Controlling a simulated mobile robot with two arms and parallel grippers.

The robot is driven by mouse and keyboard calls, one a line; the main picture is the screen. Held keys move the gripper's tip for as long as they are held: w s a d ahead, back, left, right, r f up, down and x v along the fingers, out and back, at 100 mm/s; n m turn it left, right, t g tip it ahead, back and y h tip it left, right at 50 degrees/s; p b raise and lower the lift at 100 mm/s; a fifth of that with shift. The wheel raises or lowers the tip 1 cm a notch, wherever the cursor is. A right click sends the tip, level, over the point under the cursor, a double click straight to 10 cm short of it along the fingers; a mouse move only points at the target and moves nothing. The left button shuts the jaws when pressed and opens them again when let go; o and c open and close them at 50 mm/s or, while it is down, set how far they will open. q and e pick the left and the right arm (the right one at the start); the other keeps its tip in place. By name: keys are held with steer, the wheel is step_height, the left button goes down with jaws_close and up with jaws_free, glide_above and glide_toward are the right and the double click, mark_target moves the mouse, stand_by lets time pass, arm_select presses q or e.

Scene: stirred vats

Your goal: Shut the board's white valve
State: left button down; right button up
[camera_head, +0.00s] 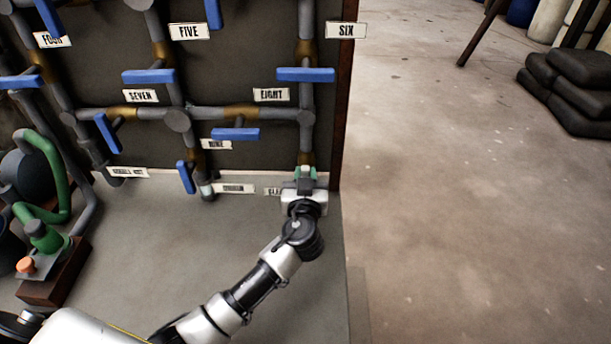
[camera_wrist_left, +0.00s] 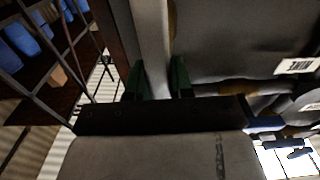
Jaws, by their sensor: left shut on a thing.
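The board (camera_head: 255,75) carries grey pipes with several blue valve handles; no white handle shows clearly in the head view. My left gripper (camera_head: 304,174) is at the lower right of the board, at the bottom of the right-hand vertical pipe (camera_head: 306,120), just under a brown coupling. It hides what is there. In the left wrist view the green fingers of the left gripper (camera_wrist_left: 159,82) are shut on a pale grey bar (camera_wrist_left: 151,40). I cannot tell whether this bar is the white valve's handle or a pipe. My right gripper is not in view.
A label (camera_head: 272,191) is partly hidden beside my left gripper. The blue handle (camera_head: 236,134) near the NINE label is to its upper left. A green pump-like device (camera_head: 45,232) stands at the far left. Open floor (camera_head: 470,220) lies right of the board; dark sacks (camera_head: 575,85) are stacked beyond.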

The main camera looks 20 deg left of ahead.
arm_select(q)
steer(key=shift+m, duration=0.4)
steer(key=m, duration=0.1)
steer(key=m+b, duration=0.1)
steer(key=shift+w+d+f+m, duration=0.1)
steer(key=shift+d+f+m, duration=0.05)
steer(key=shift+d+m, duration=0.25)
steer(key=shift+w+d+f+m, duration=0.1)
steer(key=shift+d+f+m, duration=0.2)
steer(key=shift+m, duration=2.1)
steer(key=shift+w+d+f+m, duration=0.15)
steer(key=shift+f+m, duration=0.3)
steer(key=shift+m, duration=1.95)
steer(key=shift+s+d+f+m, duration=0.1)
steer(key=shift+d+f+m, duration=0.25)
steer(key=shift+m, duration=2.05)
steer(key=c, duration=1)
jaws_free()
